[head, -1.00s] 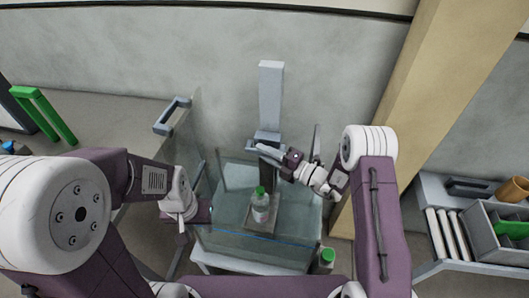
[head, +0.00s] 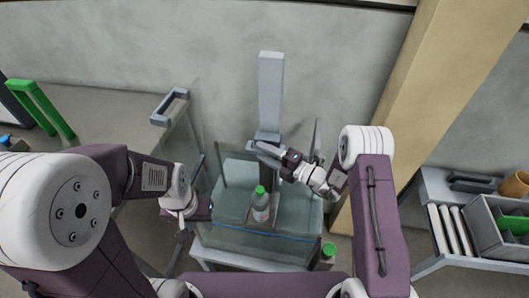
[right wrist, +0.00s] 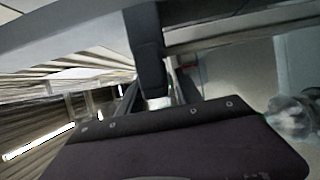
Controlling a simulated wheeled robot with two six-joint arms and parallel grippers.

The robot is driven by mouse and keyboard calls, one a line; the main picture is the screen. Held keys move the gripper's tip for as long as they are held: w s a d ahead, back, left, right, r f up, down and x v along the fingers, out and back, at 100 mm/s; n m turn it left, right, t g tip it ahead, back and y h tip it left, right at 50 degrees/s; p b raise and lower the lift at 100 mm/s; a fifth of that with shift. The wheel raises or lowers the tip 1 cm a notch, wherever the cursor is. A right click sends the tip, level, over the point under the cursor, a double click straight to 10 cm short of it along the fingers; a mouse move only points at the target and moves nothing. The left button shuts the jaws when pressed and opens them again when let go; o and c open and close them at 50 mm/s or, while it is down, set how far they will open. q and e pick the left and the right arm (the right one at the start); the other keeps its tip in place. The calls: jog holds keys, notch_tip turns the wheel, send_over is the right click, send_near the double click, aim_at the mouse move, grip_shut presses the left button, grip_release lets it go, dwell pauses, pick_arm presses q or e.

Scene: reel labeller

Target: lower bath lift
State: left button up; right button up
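The bath lift is a grey upright column (head: 271,85) against the wall, with a carriage (head: 267,137) at its lower part. A white bottle (head: 261,209) with a green cap stands upright on the lift's platform, inside a clear glass tank (head: 225,234). My right gripper (head: 264,151) is at the carriage, its fingers against or right beside it. In the right wrist view a dark finger meets a grey bar (right wrist: 75,42); whether it clasps it is unclear. My left gripper (head: 182,228) hangs beside the tank's left side, away from the lift; its fingers are too small to read.
A second green-capped bottle (head: 327,255) stands outside the tank at the front right. A grey handle (head: 170,106) and a green frame (head: 42,108) are at left. A shelf with a grey divided bin (head: 488,228) and an orange cup (head: 515,185) is at right.

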jog(key=v, duration=0.9)
